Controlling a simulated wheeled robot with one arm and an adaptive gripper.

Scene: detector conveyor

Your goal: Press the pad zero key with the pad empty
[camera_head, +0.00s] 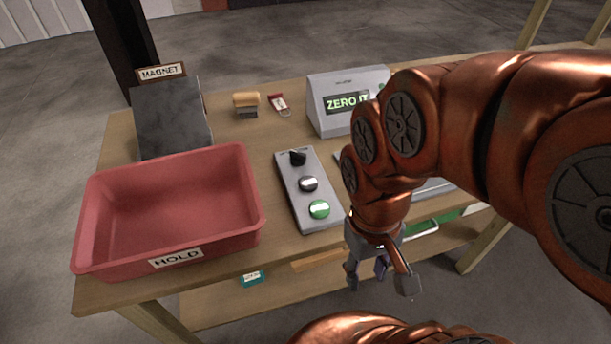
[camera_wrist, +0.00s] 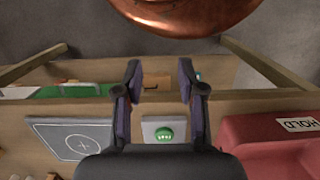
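The display box (camera_head: 345,98) stands at the back of the table and reads "ZERO IT". A grey control panel (camera_head: 287,190) in front has a black knob (camera_head: 298,157), a dark button with a pale label (camera_head: 308,184) and a green button (camera_head: 319,209). I cannot read which is the zero key. The pad, a grey plate with a circled cross (camera_wrist: 60,130), looks bare in the wrist view; my arm mostly hides it in the head view. My gripper (camera_head: 381,277) is open and empty, off the table's front edge. The green button (camera_wrist: 164,134) shows beyond its fingers.
A red "HOLD" bin (camera_head: 165,256) sits at the left front of the table. Behind it stands a dark sloped "MAGNET" plate (camera_head: 170,120). A lower shelf (camera_head: 225,300) runs below.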

